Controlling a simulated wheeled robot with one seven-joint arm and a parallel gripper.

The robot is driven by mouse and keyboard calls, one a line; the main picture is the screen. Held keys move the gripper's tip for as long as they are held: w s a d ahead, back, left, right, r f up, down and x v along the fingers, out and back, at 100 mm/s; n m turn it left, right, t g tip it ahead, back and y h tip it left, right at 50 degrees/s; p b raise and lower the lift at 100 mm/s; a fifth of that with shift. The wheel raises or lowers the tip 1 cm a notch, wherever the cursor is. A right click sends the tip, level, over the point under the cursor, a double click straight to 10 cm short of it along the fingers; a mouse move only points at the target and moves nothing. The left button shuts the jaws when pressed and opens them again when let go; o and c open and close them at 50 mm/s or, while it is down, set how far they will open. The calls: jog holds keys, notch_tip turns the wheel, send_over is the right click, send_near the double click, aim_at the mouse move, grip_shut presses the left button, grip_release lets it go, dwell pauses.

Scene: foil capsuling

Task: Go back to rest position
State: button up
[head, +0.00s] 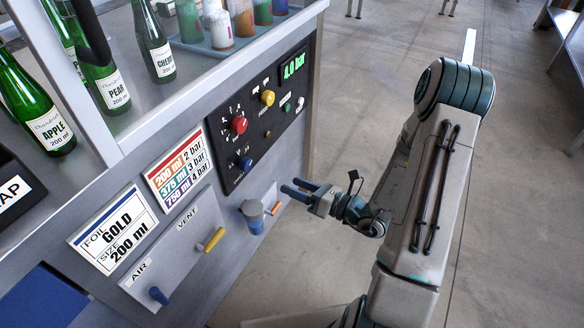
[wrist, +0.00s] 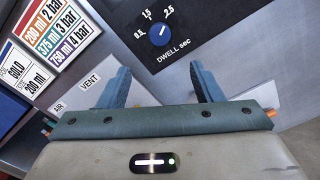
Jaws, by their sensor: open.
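My gripper (head: 298,187) is open and empty, with its two blue fingers apart. It is held in front of the grey machine cabinet, below and right of the black control panel (head: 262,113). In the wrist view the gripper (wrist: 160,70) faces the lower part of that panel, with the blue dwell knob (wrist: 159,34) just above and between the fingertips. My arm reaches in from the lower right of the head view. The fingers appear to touch nothing, though the exact gap to the cabinet is hard to tell.
The panel has a red knob (head: 239,124), a yellow knob (head: 267,97) and a green display (head: 293,66). Below are a blue AIR lever (head: 158,295), a yellow VENT lever (head: 215,239) and a blue-grey round part (head: 252,212). Green bottles (head: 153,45) stand on top. Floor (head: 530,190) at right is clear.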

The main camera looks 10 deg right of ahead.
jog(key=s+a+r+n+g+h+p, duration=0.25)
jog(key=s+r+n+g+p, duration=0.25)
jog(key=s+r+n+g, duration=0.3)
jog(key=s+a+r+n+g+h+p, duration=0.1)
jog(key=s+a+r+n+g+p, duration=0.3)
jog(key=r+n, duration=0.6)
jog(key=s+d+r+n+t+h+p, duration=0.2)
jog(key=d+r+n+h+p, duration=0.3)
jog(key=r, duration=0.3)
jog(key=s+d+r+n+t+h+p, duration=0.1)
jog(key=d+r+n+h+p, duration=0.3)
jog(key=r+n, duration=0.4)
jog(key=shift+s+d+r+n+t+h+p, duration=0.35)
jog(key=shift+s+d+h, duration=0.3)
jog(key=shift+d+h, duration=0.35)
jog(key=shift+d, duration=0.1)
jog(key=c, duration=0.5)
